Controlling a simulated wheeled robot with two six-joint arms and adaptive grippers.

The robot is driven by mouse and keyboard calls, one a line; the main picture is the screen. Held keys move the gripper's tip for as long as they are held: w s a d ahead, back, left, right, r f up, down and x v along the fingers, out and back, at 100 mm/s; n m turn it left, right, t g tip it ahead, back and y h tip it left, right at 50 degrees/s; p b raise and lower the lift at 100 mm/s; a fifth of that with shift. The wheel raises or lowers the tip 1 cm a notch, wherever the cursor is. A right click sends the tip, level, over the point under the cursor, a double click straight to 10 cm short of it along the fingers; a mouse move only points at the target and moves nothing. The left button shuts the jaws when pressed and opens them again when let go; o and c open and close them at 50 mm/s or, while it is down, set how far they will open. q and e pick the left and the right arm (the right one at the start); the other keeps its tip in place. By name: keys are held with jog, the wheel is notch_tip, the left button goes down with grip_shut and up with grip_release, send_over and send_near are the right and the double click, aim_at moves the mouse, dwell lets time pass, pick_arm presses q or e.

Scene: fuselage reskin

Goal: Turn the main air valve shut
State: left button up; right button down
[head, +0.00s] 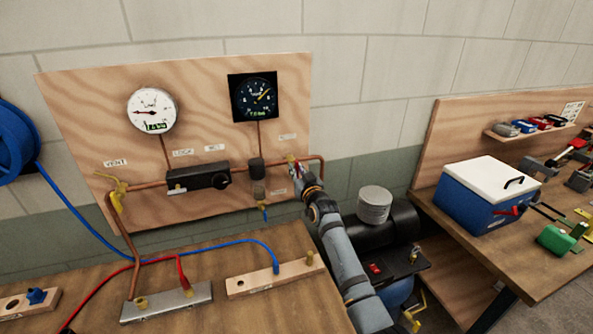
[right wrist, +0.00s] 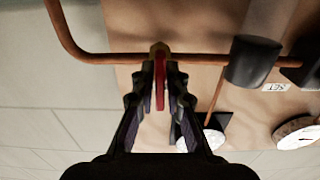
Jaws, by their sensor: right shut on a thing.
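The main air valve is a small brass valve (right wrist: 159,48) with a red lever (right wrist: 160,82), on the copper pipe at the right end of the wooden board. In the head view the valve (head: 291,158) is small and partly covered by my gripper. My right gripper (right wrist: 161,88) is shut on the red lever, one finger on each side of it. It also shows at the board in the head view (head: 297,172). In the right wrist view the lever stands out across the pipe's line, towards the camera; its exact turn angle is hard to tell. My left gripper is not in view.
The board (head: 225,130) carries a white dial gauge (head: 152,111), a dark gauge (head: 253,97), a black regulator box (head: 198,177) and a yellow-handled vent valve (head: 117,190). A dark compressor (head: 385,222) stands right of my arm. A blue cooler (head: 480,200) sits on the right bench.

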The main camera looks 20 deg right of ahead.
jog(key=shift+f, duration=0.1)
jog(key=c, duration=1.4)
grip_release()
jog(key=shift+c, duration=0.2)
jog(key=shift+s, duration=0.1)
jog(key=s, duration=1.1)
jog(key=shift+s+d, duration=0.2)
jog(key=shift+s, duration=0.2)
